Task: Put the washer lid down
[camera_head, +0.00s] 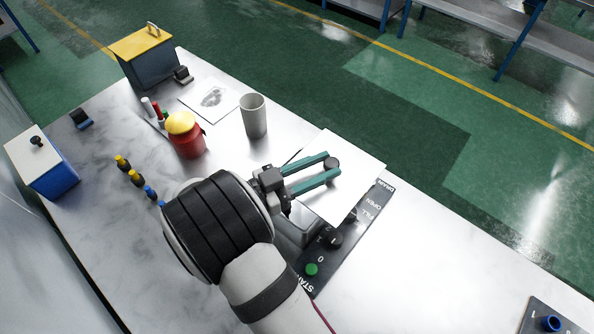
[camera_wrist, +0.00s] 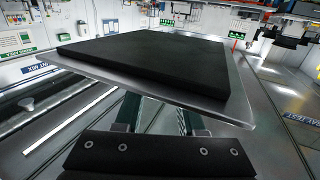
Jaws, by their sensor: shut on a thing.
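The washer lid (camera_head: 352,178) is a flat white plate with a round black knob (camera_head: 331,163). My gripper (camera_head: 330,168) has teal fingers and is shut on the knob, one finger on each side. In the wrist view the lid (camera_wrist: 241,106) shows as a grey plate with a thick black slab on one face, tilted in the picture, with the teal fingers partly hidden by it. The washer's black control panel (camera_head: 352,226) lies beside the lid, with a green button (camera_head: 311,269) and a black dial. The washer opening is hidden, so I cannot tell whether the lid touches it.
A grey cup (camera_head: 254,117) stands close to the lid's upper left. A red canister with a yellow cap (camera_head: 187,137), a yellow-topped box (camera_head: 150,62) and a blue box (camera_head: 50,176) stand farther left. Several small spindles (camera_head: 136,178) are left of my arm.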

